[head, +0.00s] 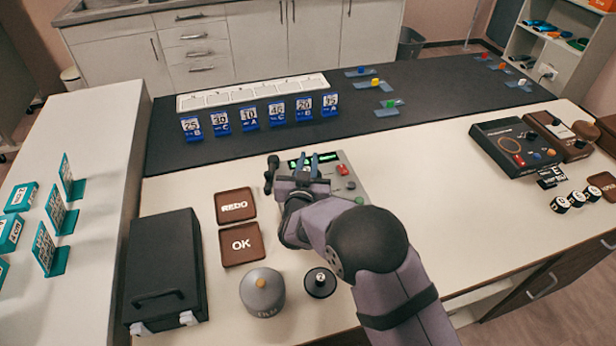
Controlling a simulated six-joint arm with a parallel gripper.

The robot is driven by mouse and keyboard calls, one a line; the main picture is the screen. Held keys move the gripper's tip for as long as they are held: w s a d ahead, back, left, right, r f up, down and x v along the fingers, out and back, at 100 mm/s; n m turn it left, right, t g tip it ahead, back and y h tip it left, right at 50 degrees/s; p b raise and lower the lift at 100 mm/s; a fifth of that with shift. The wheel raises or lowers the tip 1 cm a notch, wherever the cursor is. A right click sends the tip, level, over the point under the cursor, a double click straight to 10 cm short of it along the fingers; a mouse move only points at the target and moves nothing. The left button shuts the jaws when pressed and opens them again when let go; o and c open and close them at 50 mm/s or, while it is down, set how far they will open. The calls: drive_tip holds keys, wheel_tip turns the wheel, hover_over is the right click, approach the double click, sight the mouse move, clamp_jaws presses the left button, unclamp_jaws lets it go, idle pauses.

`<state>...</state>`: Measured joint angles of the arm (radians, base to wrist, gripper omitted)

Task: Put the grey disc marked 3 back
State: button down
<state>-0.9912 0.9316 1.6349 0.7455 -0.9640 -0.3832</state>
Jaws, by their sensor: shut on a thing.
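My gripper (296,170) is at the middle of the white table, just in front of and over the left part of a grey device with a green display (314,159). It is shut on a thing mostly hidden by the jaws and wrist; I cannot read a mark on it. A small dark piece shows at the gripper's left side; I cannot tell if it belongs to the gripper. No disc clearly marked 3 shows. A dark round disc with a knob and pale mark (320,281) lies on the table near my arm. Several black round pieces with white labelled faces (577,198) stand at the far right.
A grey knobbed weight (262,292), brown REDO (235,205) and OK (242,244) pads and a black case (165,268) are at left. Blue number cards (249,118) stand on the dark mat (420,85). A black box (518,147) sits at right; table between is clear.

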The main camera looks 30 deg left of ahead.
drive_tip(key=shift+f+p, duration=0.55)
drive_tip(key=shift+f, duration=2.2)
drive_tip(key=shift+f, duration=0.15)
drive_tip(key=shift+f+b, duration=0.15)
drive_tip(key=shift+b, duration=0.2)
drive_tip(key=c, duration=1.7)
unclamp_jaws()
drive_tip(key=shift+p, duration=0.3)
drive_tip(key=b+v, duration=0.2)
drive_tip(key=v, duration=0.3)
drive_tip(key=shift+s+d, duration=0.1)
drive_tip(key=shift+s, duration=0.2)
drive_tip(key=shift+o, duration=0.6)
drive_tip(key=shift+b+v, duration=0.35)
drive_tip(key=shift+v, duration=0.5)
